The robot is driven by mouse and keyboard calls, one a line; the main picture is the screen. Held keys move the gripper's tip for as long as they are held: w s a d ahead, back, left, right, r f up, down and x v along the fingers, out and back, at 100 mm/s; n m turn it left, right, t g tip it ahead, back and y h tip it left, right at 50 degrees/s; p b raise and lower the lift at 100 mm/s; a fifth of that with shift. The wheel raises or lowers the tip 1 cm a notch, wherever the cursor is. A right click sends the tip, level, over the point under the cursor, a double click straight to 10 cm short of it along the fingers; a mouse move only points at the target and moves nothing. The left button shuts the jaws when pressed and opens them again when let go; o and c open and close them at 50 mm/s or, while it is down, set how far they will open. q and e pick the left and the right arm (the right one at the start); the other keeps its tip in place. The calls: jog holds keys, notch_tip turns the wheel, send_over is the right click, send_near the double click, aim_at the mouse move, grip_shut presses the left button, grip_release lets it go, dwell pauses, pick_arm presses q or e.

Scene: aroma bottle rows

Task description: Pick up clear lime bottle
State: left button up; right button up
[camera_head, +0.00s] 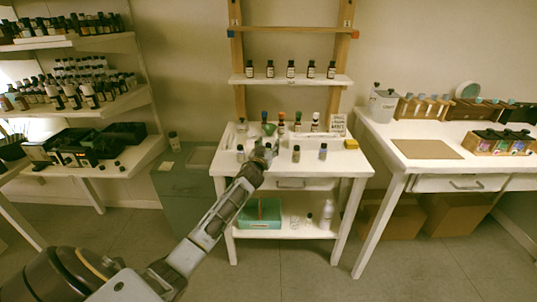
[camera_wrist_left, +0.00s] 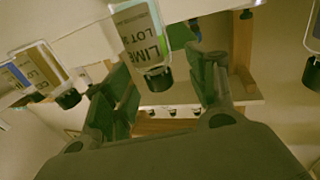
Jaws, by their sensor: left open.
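A clear bottle (camera_wrist_left: 140,36) with a pale label reading "LIME" and a black cap appears upside down in the left wrist view. It is ahead of my left gripper (camera_wrist_left: 163,75), in line with the gap between its two fingers, and no finger is seen closed on it. The left gripper is open and empty. In the head view my left gripper (camera_head: 264,153) is over the front of the white table, among small bottles. It hides part of the front row there, so I cannot pick out the lime bottle in that view. My right gripper is not in view.
Small bottles stand close by on the white table (camera_head: 349,168): one at front left (camera_head: 240,153), two to the right (camera_head: 296,153) (camera_head: 323,151). A back row stands behind. A yellow block (camera_head: 351,143) and a sign (camera_head: 338,123) are at the right. A bottle shelf (camera_head: 291,81) is above.

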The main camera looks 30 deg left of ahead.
pick_arm(q)
jog(key=shift+w, duration=0.2)
dwell(0.4)
jog(key=c, duration=1.1)
